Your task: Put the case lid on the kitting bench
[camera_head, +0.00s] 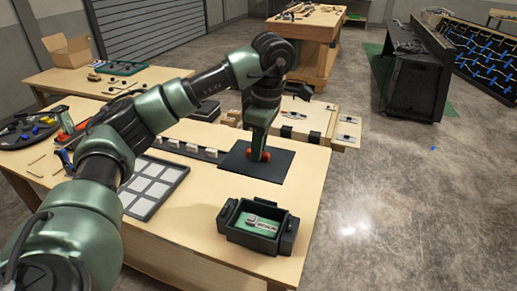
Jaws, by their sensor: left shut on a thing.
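My left arm reaches in from the left, and its gripper (257,156) points straight down at the middle of a flat dark plate (283,165), which looks like the case lid. The gripper is shut on a small red part at the plate's centre; the fingertips partly hide it. The plate is level, at or just above the wooden bench top (205,202); I cannot tell whether it touches. In front of it stands an open black case (233,215) with a green board (262,223) inside. My right gripper is not in view.
A panel of pale squares (153,187) lies left of the plate, with a row of small light blocks (190,149) behind. A dark tray of small tools (28,128) is at the far left. Bare bench top lies left of the black case.

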